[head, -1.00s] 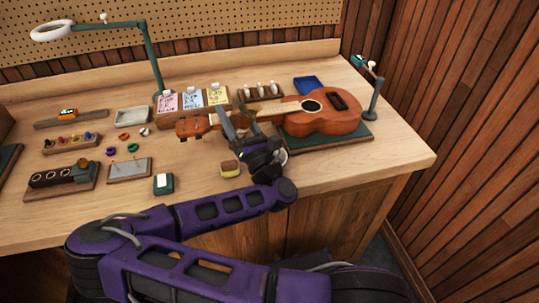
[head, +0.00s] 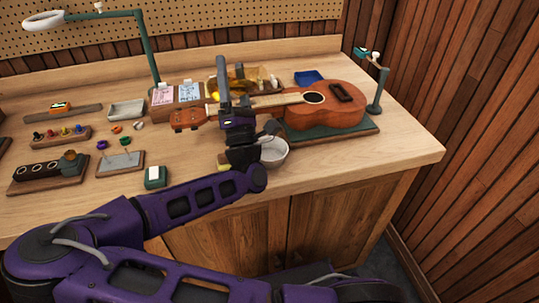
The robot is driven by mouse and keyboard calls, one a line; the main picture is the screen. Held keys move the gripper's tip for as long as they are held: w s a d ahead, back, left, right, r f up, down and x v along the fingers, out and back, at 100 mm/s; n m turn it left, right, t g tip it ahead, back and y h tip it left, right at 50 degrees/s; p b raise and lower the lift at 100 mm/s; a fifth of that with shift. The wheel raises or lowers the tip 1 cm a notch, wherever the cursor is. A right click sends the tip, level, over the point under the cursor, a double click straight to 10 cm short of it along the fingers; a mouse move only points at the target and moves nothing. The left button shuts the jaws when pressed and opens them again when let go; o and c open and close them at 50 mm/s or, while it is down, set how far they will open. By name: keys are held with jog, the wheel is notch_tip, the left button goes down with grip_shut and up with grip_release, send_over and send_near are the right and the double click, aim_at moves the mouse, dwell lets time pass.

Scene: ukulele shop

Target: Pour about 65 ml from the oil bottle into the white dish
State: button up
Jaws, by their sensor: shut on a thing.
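The white dish (head: 275,154) stands on the bench below and to the right of the gripper, near the front edge. My wrist hides its left side. No stream of oil is visible.
The ukulele (head: 325,108) lies on a green mat right behind the dish. A green-and-white box (head: 155,177) sits front left. A lamp arches at back left.

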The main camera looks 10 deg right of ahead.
jog(key=shift+r+m+h+b, duration=0.3)
jog(key=shift+m+h+b, duration=0.6)
jog(key=shift+m, duration=0.1)
jog(key=shift+s+r+m+h+b, duration=0.1)
jog(key=shift+r+m+h+b, duration=0.05)
jog(key=shift+m+h+b, duration=0.35)
jog(key=shift+r+h, duration=0.1)
jog(key=shift+h, duration=0.2)
jog(key=shift+d+m+h+p, duration=0.15)
jog(key=shift+m+h+p, duration=0.15)
jog(key=shift+m+h, duration=0.3)
jog(key=shift+s+d+m+h, duration=0.1)
jog(key=shift+d+m+h, duration=0.05)
jog(key=shift+m+h, duration=1.45)
